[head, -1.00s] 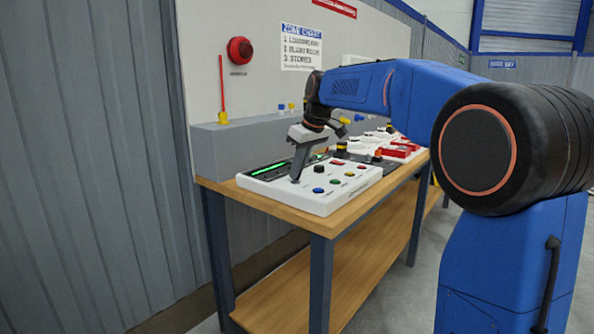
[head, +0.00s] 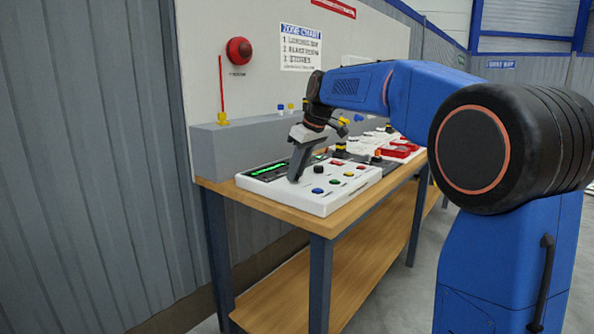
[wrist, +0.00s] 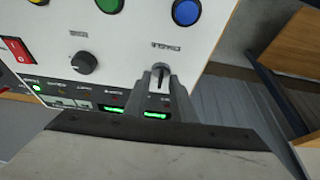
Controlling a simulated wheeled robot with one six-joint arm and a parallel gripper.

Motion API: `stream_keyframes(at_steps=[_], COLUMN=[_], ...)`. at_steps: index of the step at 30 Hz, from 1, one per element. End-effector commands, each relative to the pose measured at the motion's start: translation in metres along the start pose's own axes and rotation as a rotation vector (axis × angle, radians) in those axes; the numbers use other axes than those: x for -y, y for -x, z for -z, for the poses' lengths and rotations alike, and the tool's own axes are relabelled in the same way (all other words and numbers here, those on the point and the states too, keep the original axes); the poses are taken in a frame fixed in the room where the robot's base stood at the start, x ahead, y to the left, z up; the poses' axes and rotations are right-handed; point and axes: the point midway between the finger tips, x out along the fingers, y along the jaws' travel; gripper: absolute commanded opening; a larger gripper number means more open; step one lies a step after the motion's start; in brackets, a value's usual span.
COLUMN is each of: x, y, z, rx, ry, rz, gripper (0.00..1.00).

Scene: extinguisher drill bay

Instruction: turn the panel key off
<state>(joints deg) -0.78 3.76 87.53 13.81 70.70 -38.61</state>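The white control panel (head: 332,201) sits on the bench. In the wrist view, the panel key (wrist: 159,77) is a small grey key on a pale mount at the panel's edge, below a label too small to read clearly. My gripper (head: 294,179) points down at the panel's near left part in the head view. In the wrist view my gripper's two dark fingers (wrist: 160,88) stand on either side of the key with a visible gap between them. I see no clear contact. In the head view the gripper hides the key.
A black knob (wrist: 84,62), a red rocker switch (wrist: 17,50) and green and blue buttons (wrist: 187,12) are near the key. Green-lit displays (wrist: 156,115) lie along the panel edge. The wooden bench (head: 345,226) holds other items farther right, and a grey box (head: 235,150) stands behind.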

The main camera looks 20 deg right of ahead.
Motion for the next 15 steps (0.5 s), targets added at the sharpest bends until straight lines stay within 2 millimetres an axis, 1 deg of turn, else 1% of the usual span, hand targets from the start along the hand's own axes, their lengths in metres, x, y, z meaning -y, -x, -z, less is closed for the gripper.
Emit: stream_keyframes(at_steps=[5,8,11,15], x=[0.000,-0.001,-0.001,-0.001], y=[0.004,0.014,0.029,0.058], z=[0.000,0.001,0.000,0.000], rx=[-0.001,-0.002,-0.003,-0.003], ry=[0.000,0.000,-0.001,-0.001], rz=[0.000,-0.002,-0.002,-0.002], gripper=[0.23,0.23,0.23,0.23])
